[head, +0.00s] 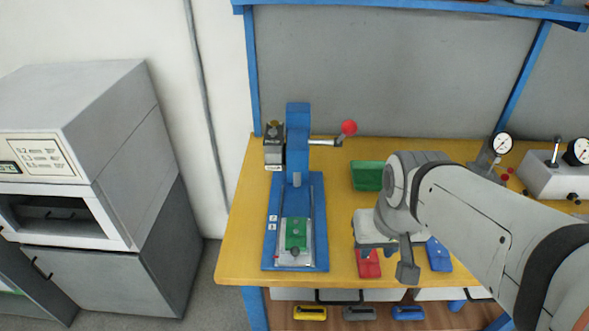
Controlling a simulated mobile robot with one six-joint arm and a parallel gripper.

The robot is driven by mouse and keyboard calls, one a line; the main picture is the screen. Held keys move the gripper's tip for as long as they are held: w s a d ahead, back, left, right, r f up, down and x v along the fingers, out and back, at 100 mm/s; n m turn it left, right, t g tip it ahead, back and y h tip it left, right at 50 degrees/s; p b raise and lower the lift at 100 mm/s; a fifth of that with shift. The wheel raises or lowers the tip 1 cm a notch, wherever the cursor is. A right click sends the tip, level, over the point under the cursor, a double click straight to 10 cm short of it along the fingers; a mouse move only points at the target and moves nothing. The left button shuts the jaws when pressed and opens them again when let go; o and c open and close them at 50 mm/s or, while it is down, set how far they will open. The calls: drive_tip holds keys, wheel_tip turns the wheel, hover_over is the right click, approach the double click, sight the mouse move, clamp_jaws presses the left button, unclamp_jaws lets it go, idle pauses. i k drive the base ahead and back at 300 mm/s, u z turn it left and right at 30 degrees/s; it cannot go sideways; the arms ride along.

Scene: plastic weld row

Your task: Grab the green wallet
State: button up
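A green flat piece (296,233), which looks like the green wallet, lies on the pale plate at the front of the blue press (298,190). My gripper (406,268) is to the right of it, over the front part of the yellow table and apart from the green piece. My arm comes in from the lower right and hides part of the table. Only part of the gripper shows clearly, so its opening cannot be made out.
A green bin (367,176) stands behind my gripper. A red piece (369,264) and a blue piece (438,255) lie near it. The press lever has a red knob (349,128). Dial gauges (502,143) stand at right. A grey cabinet (90,160) stands left.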

sight(296, 230)
drive_tip(key=z, duration=1.9)
drive_tip(key=k, duration=1.3)
drive_tip(key=u, duration=0.75)
drive_tip(key=i, duration=1)
